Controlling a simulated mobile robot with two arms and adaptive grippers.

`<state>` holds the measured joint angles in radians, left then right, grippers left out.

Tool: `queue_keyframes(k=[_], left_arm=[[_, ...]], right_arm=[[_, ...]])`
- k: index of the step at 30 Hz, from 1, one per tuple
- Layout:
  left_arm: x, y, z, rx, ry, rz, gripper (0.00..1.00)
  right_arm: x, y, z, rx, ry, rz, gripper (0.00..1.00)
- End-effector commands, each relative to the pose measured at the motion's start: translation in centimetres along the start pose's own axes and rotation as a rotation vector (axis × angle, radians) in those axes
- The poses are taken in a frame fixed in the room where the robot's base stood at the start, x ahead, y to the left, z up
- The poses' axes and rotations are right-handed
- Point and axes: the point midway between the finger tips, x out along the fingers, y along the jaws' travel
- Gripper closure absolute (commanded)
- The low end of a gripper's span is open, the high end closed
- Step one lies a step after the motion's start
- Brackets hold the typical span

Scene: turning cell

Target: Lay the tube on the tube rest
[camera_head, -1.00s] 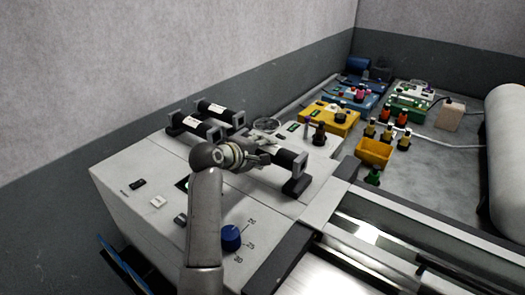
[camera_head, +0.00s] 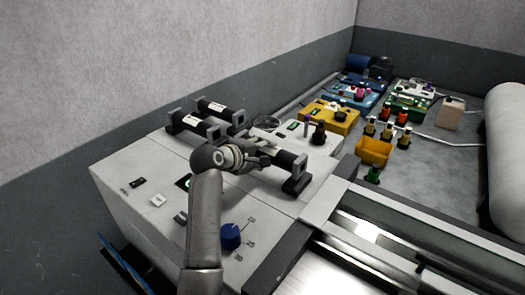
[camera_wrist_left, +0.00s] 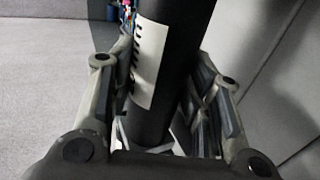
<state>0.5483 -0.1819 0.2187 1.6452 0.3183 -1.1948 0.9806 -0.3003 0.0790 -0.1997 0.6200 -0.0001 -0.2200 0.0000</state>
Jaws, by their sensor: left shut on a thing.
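My left gripper (camera_head: 262,157) is shut on a black tube (camera_head: 283,158) above the grey machine top. In the left wrist view the tube (camera_wrist_left: 172,60), with a white printed label, runs between the two fingers of the left gripper (camera_wrist_left: 165,105). The tube's right end is at a dark tube rest (camera_head: 297,184) with a grey upright. I cannot tell whether the tube touches the rest. The other end of the tube and of the rest is hidden by my gripper and wrist. My right gripper is not in view.
Two more black tubes (camera_head: 190,124) (camera_head: 217,110) with white labels lie in similar rests at the back left. A black knob (camera_head: 318,134) and yellow box (camera_head: 330,117) stand beyond.

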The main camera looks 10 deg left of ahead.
Motion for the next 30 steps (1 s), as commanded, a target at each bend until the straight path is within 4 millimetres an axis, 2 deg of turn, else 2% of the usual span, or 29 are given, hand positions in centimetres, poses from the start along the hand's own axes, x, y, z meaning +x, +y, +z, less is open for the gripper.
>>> queue_keyframes(k=[17, 30], left_arm=[[0.02, 0.00, -0.02, 0.001, 0.001, 0.004, 0.95], [0.36, -0.72, -0.02, 0.001, 0.001, 0.004, 0.95]], right_arm=[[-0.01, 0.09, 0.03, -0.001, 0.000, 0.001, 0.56], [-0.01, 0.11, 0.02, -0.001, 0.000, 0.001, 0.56]])
